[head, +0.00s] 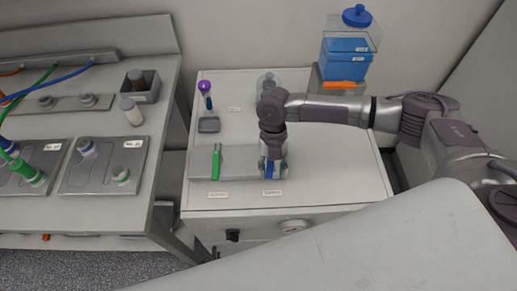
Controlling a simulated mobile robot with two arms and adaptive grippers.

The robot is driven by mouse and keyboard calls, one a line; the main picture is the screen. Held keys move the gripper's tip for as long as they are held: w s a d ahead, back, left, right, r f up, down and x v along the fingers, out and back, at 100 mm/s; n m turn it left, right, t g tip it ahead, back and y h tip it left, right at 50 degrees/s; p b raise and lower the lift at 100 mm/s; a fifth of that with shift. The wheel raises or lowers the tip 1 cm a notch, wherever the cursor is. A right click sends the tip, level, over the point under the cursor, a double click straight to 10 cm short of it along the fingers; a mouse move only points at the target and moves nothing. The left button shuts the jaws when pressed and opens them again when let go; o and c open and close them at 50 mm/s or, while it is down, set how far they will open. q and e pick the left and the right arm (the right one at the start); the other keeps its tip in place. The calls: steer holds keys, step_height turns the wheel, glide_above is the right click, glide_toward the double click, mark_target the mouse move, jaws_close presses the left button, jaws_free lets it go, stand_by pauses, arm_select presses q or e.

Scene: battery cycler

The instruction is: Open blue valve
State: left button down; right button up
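The blue valve handle (270,170) is mostly hidden on the grey valve block (243,156), on the white cabinet top. Only bits of blue show around the fingers of my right gripper (273,163). That gripper points down over the blue valve from above. The fingers are at the handle, but I cannot tell whether they are closed on it. The green valve handle (216,163) stands on the same block to the left and lies along the front-back direction. My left gripper is not in view.
A blue-lidded clear container with blue liquid (346,55) stands at the back right. A purple-topped tool (205,92) is at the back left of the cabinet. The left bench (90,119) holds vials, cables and trays. The cabinet's right front is clear.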

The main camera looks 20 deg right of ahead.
steer(key=shift+c, duration=1.3)
steer(key=shift+d, duration=0.2)
steer(key=shift+o, duration=1.2)
steer(key=p+v, duration=0.6)
steer(key=v, duration=0.2)
steer(key=shift+d, duration=0.15)
steer(key=shift+s, duration=0.1)
